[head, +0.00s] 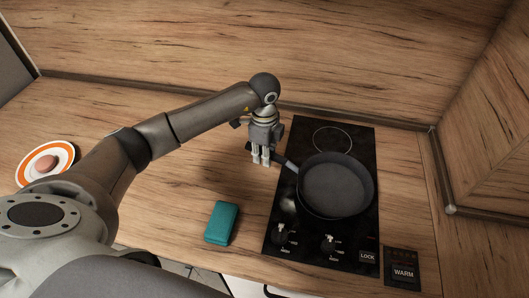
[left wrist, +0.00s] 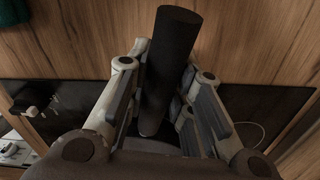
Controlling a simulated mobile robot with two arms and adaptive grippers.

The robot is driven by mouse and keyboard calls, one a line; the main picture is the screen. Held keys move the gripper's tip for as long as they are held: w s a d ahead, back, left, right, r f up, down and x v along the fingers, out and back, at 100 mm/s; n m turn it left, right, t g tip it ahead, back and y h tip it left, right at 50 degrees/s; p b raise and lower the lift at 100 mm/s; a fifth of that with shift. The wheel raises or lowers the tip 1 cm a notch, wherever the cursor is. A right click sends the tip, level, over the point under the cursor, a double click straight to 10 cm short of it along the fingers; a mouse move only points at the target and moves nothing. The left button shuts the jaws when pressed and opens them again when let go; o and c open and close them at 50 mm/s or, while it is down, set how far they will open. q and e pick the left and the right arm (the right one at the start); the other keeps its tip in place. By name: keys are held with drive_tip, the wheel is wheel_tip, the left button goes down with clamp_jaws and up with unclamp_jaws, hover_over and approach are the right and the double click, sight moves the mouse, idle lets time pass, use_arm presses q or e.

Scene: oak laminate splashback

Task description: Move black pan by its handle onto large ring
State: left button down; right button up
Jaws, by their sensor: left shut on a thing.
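The black pan (head: 335,190) is over the middle and right of the black cooktop (head: 290,225), level. I cannot tell whether it touches the glass. Its handle (head: 287,162) points left and back, toward my left gripper (head: 261,163). That gripper points down and is shut on the handle. In the left wrist view the dark handle (left wrist: 172,62) runs between the fingers of the gripper (left wrist: 165,120). One thin ring outline (head: 332,140) shows behind the pan, partly covered by its rim. Any ring under the pan is hidden. My right gripper is not in view.
Two knobs (head: 328,243) sit at the cooktop's front. A teal block (head: 222,222) lies on the counter left of the cooktop. An orange-rimmed plate (head: 67,153) with a brown item is at far left. Wooden splashbacks close off the back and right.

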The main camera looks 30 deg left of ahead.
use_arm(q)
drive_tip(key=shift+f+b, duration=0.35)
drive_tip(key=shift+f, duration=0.1)
idle(0.7)
drive_tip(key=c, duration=1.2)
unclamp_jaws()
drive_tip(key=shift+s, duration=0.1)
drive_tip(key=shift+f, duration=0.15)
drive_tip(key=shift+s+a, duration=0.1)
drive_tip(key=shift+a, duration=0.9)
drive_tip(key=shift+s+a, duration=0.15)
drive_tip(key=shift+a, duration=2.4)
drive_tip(key=shift+r, duration=0.2)
